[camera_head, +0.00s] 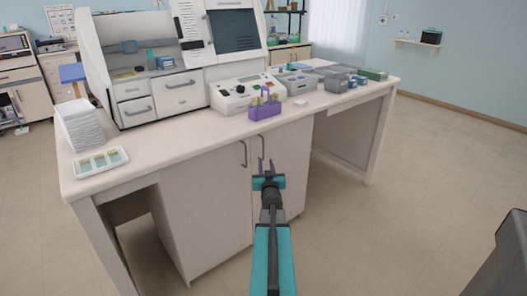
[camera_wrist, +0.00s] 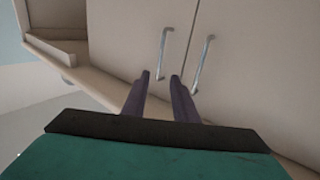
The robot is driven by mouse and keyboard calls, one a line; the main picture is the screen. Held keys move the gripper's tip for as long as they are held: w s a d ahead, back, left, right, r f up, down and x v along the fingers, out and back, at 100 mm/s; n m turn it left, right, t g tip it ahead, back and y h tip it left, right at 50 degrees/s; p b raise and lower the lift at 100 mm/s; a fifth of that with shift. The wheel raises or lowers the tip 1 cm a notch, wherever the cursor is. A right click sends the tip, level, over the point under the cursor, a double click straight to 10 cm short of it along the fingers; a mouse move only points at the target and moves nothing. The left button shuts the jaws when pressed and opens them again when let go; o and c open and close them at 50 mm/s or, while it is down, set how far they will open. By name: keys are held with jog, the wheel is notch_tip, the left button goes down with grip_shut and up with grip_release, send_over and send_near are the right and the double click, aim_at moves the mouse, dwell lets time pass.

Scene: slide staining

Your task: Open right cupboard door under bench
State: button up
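The cupboard under the bench has two pale doors with vertical metal handles near their meeting edge. In the head view the right door (camera_head: 285,155) and its handle (camera_head: 261,147) are just beyond my gripper (camera_head: 268,172); the left door's handle (camera_head: 243,153) is beside it. Both doors look shut. In the wrist view my gripper (camera_wrist: 159,80) is open, with two dark fingers apart and nothing held. One handle (camera_wrist: 163,52) lines up with the gap between the fingertips; the other handle (camera_wrist: 203,64) is to their right. I cannot tell whether the fingers touch a handle.
The bench top (camera_head: 190,145) carries a large white staining machine (camera_head: 160,90), a purple rack (camera_head: 264,110), grey boxes (camera_head: 297,82) and a slide tray (camera_head: 100,161). Open knee space lies right of the cupboard.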

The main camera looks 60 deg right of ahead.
jog(key=x, duration=1.2)
jog(key=shift+w+d+p, duration=0.3)
jog(key=shift+p, duration=0.1)
dwell(0.4)
grip_shut()
dwell(1.3)
